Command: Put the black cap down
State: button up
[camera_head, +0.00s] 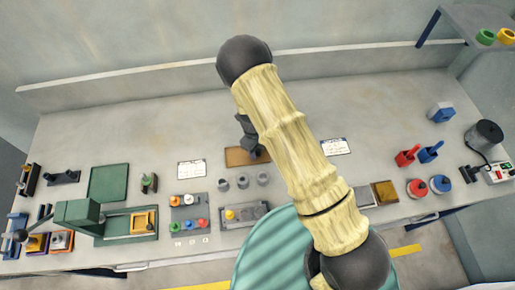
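My gripper (250,142) shows as a small dark shape just left of my arm's upper link, over the brown mat (234,159). My arm hides part of it, and its fingers are too small and dark to tell open from shut. I cannot pick out the black cap for certain; it may be hidden by the gripper or the arm. The brown mat lies on the bench, its right side covered by the gripper and arm.
Several grey cylinders (242,182) stand just in front of the mat. A grey block with a yellow cap (231,214) and a rack with coloured caps (188,224) are nearer the front edge. Red and blue tools (407,157) lie at right. The bench behind the mat is clear.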

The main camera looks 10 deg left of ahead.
notch_tip(320, 180, up, 12)
jog(key=a+b, duration=0.1)
jog(key=b, duration=0.2)
jog(key=shift+w+r+b, duration=0.15)
jog(key=shift+w+b, duration=0.15)
jog(key=shift+w, duration=0.1)
jog(key=shift+a, duration=0.1)
dwell(0.5)
jog(key=s+d+r+n+t, duration=0.1)
jog(key=s+d+r+n, duration=0.3)
jog(key=d+n, duration=0.3)
jog(key=s+d+r+n+t, duration=0.1)
jog(key=s+d+r+n, duration=0.2)
jog(key=d+r+n, duration=0.2)
jog(key=s+d+r+n+t+y, duration=0.1)
jog(key=s+d+r+n, duration=0.3)
jog(key=d+n, duration=0.5)
jog(key=r+n, duration=0.1)
jog(key=n, duration=0.2)
jog(key=shift+s+d+r, duration=0.3)
jog(key=shift+d+r, duration=0.05)
jog(key=shift+d, duration=0.05)
